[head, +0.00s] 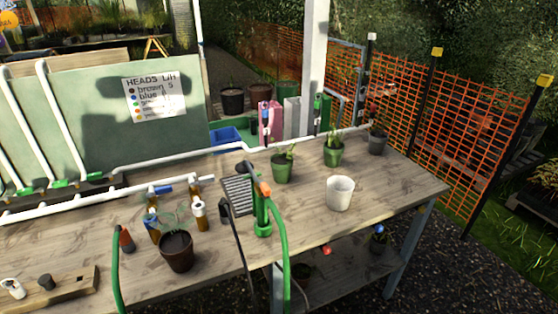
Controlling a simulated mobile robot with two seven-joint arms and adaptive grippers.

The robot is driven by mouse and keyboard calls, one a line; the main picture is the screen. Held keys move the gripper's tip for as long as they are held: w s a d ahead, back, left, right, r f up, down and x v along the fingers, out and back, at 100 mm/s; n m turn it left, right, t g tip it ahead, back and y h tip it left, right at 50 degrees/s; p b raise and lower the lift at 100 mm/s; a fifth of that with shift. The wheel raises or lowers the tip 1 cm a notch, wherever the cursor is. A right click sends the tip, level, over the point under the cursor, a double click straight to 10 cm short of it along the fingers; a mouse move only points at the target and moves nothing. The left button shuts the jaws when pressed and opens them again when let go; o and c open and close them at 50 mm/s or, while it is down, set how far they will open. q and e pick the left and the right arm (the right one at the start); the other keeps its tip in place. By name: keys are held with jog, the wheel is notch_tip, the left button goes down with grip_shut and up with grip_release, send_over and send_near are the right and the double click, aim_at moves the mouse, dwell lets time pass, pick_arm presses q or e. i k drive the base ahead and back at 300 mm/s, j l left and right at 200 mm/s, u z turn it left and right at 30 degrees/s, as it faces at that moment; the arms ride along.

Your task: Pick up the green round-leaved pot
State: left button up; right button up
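Two green pots with plants stand upright on the wooden bench (400,187). The nearer green pot (283,170) is left of the other and behind the white pot. It holds a plant with a few upright green leaves. The farther green pot (333,154) stands toward the back edge and holds a leafy green plant. The leaves are too small for me to tell which plant is round-leaved. Neither of my grippers is in view.
A white pot (340,193) stands in front of the green pots; a dark grey pot (377,142) stands at the back right. The bench's right front is clear.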

aim_at(281, 164)
jog(key=i+l+u, duration=0.1)
jog(key=l, duration=0.25)
jog(key=i+l+u, duration=0.15)
jog(key=l, duration=0.25)
jog(key=i+l+u, duration=0.1)
jog(key=l, duration=0.25)
jog(key=i+l+u, duration=0.1)
jog(key=l, duration=0.3)
